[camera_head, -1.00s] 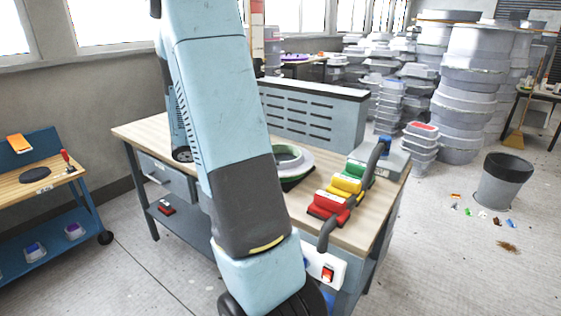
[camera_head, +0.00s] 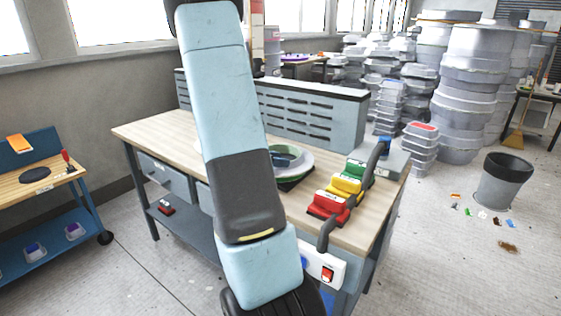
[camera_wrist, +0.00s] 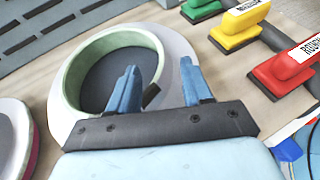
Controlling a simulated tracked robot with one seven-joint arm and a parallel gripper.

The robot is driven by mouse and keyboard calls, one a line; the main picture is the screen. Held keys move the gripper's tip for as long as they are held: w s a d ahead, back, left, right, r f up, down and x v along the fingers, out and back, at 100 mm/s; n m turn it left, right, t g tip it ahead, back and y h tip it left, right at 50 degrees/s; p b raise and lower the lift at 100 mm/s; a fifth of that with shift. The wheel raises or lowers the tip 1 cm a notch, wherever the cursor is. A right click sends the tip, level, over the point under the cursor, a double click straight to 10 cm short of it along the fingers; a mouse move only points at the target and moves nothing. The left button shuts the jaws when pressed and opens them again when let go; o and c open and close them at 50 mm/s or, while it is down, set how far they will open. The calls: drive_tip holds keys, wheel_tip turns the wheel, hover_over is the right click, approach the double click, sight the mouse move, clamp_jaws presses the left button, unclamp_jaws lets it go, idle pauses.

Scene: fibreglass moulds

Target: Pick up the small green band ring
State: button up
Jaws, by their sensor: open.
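The small green band ring (camera_wrist: 70,78) is a pale green hoop on a light grey round base with a dark centre, in the upper left of the wrist view. In the head view the ring (camera_head: 302,158) is partly hidden behind my arm. My gripper (camera_wrist: 158,68) is open, with two blue fingers. In the wrist view the left finger overlaps the ring's dark inside and the right finger is over its outer right side, with the near right wall between them. I cannot tell how far down the fingers reach. Nothing is held.
Red (camera_head: 328,205), yellow (camera_head: 345,186) and green (camera_head: 359,170) handled blocks stand right of the ring on the wooden bench (camera_head: 150,130). A slotted grey panel (camera_head: 310,115) rises behind. Another round piece (camera_wrist: 14,140) lies at the wrist view's left edge.

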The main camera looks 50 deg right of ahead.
drive_tip(key=x, duration=0.4)
drive_tip(key=shift+w+f, duration=0.15)
clamp_jaws()
idle(0.4)
